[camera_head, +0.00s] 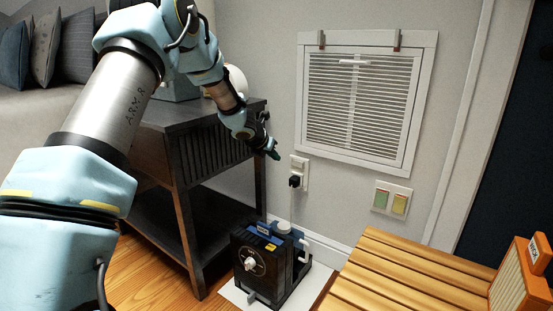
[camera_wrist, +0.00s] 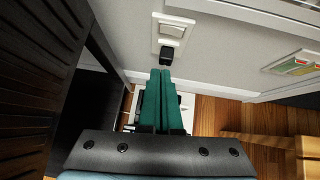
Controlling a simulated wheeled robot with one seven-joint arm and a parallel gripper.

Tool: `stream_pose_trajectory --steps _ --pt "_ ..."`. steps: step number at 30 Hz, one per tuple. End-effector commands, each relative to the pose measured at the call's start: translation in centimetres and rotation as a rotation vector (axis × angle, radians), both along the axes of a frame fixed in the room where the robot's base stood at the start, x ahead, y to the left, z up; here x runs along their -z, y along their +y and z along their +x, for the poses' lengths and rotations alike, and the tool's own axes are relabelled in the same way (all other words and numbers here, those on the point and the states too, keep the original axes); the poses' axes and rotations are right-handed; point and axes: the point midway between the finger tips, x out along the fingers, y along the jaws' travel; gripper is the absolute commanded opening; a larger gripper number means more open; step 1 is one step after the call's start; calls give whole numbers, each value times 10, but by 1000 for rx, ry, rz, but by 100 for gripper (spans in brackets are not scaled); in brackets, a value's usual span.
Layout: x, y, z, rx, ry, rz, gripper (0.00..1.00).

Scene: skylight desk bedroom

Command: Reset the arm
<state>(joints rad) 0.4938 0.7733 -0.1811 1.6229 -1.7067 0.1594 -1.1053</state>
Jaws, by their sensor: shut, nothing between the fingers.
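My arm reaches from the left of the head view over the dark side table. My gripper (camera_head: 274,152) hangs in the air beside the table's right side, in front of the wall. In the wrist view its two green fingers (camera_wrist: 165,100) lie together, shut with nothing between them. They point toward a black plug (camera_wrist: 167,54) in a wall outlet (camera_wrist: 174,28). The outlet (camera_head: 300,165) and plug (camera_head: 295,181) also show in the head view, just right of and below my gripper, apart from it as far as I can tell.
The dark side table (camera_head: 180,117) stands left of my gripper. A black machine (camera_head: 262,262) sits on a white mat (camera_head: 234,295) below. A slatted wooden bench (camera_head: 400,275) is at the lower right. A vent (camera_head: 362,105) and a switch plate (camera_head: 391,199) are on the wall.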

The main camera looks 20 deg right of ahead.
Motion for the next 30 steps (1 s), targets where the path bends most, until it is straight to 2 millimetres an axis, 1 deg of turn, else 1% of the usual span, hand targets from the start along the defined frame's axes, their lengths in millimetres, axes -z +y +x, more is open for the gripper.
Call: stream_pose_trajectory --steps 11,14,17,20,21,23,24,26,27,29,30 --pt "0 1 0 3 -2 2 0" --pt "-4 13 -1 48 -40 41 0" --pt "-13 48 -8 180 -138 152 0" --pt "-22 102 -27 400 -271 325 0" --pt "-25 127 -37 503 -325 401 0" --pt "-27 165 -55 662 -394 513 0" --pt "-28 190 -69 771 -433 583 0" --pt "-29 229 -91 938 -485 685 0" --pt "-29 252 -107 1051 -512 744 0" --pt "-28 286 -130 1211 -545 820 0" --pt "-28 307 -145 1308 -559 862 0"
